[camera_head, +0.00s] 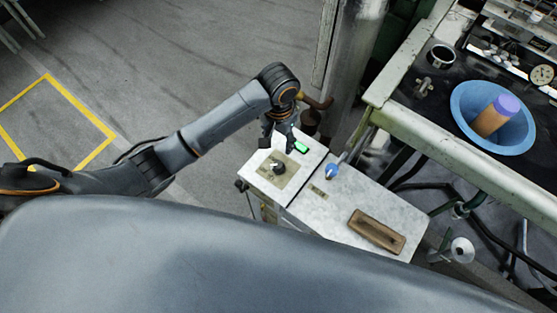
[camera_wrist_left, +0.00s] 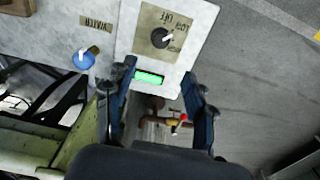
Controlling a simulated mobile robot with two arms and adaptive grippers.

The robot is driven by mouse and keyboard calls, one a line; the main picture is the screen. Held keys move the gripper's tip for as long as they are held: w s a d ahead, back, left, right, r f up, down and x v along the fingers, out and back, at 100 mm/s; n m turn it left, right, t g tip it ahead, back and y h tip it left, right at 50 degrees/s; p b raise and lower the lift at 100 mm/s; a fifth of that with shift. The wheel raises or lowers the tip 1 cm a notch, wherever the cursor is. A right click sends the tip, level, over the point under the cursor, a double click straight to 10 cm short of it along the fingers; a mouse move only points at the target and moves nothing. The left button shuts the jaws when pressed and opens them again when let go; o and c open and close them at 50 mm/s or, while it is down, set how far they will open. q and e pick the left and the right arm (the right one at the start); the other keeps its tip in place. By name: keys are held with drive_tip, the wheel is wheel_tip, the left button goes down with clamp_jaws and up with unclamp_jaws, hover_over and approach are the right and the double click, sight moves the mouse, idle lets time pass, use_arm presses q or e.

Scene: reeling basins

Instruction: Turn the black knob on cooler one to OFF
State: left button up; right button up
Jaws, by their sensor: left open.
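The black knob (camera_head: 279,167) with a white pointer mark sits on a tan label plate (camera_head: 268,174) on the pale top of the cooler (camera_head: 253,165). In the left wrist view the knob (camera_wrist_left: 160,39) shows near the top centre, with OFF lettered on the plate beside it; other lettering is hard to read. The white mark slants toward the upper right there. My left gripper (camera_head: 283,140) is open and empty, just beyond the knob and apart from it. Its two fingers (camera_wrist_left: 158,80) also show in the left wrist view. My right gripper is not in view.
A lit green display (camera_head: 300,147) is beside the knob. A blue knob (camera_head: 332,171) with a WATER label and a brown wooden handle (camera_head: 377,231) are on the adjoining top. A bench with a blue basin (camera_head: 493,117) stands right. Open floor lies left.

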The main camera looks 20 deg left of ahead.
sight(278, 164)
use_arm(q)
wheel_tip(278, 164, down, 13)
drive_tip(key=shift+r, duration=0.15)
drive_tip(key=shift+f, duration=0.45)
